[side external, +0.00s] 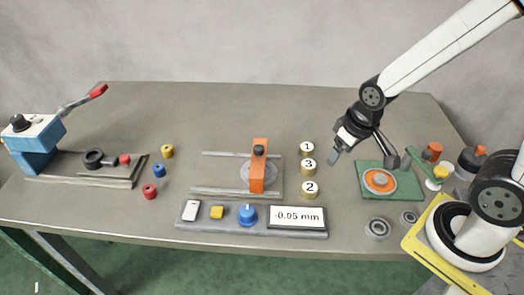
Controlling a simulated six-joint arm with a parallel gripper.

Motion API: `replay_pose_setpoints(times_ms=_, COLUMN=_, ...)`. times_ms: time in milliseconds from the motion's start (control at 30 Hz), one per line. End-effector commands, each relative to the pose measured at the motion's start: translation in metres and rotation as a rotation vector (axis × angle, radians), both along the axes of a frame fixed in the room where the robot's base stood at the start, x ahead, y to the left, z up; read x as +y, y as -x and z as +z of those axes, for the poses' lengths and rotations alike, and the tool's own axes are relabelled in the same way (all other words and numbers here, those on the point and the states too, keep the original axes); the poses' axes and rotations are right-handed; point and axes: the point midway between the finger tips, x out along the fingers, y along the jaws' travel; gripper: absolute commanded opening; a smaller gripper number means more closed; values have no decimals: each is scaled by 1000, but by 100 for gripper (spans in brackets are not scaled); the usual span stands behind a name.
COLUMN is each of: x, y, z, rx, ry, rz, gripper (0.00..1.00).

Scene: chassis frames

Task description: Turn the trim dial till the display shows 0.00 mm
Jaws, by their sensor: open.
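The trim dial is a blue knob (248,215) on a grey console (252,231) at the front middle of the table. The display (298,216) to its right reads -0.05 mm. My gripper (364,158) is open and empty, up and to the right of the dial, near the green board. It is well apart from the dial.
A white switch (190,210) and a yellow button (217,212) sit left of the dial. Behind the console stand an orange bridge (259,172) on rails and numbered brass weights (308,167). A green board (402,195) and metal rings (377,228) lie at right.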

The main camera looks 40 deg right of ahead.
Motion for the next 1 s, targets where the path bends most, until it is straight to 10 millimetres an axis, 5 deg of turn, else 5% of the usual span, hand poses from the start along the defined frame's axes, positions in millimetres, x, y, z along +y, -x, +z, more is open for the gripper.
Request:
replay_pose_setpoints(times_ms=967, x=0, y=0, z=0, rx=0, ry=0, rz=0, gripper=78)
replay_pose_setpoints(times_ms=1000, x=0, y=0, z=0, rx=0, ry=0, rz=0, gripper=84)
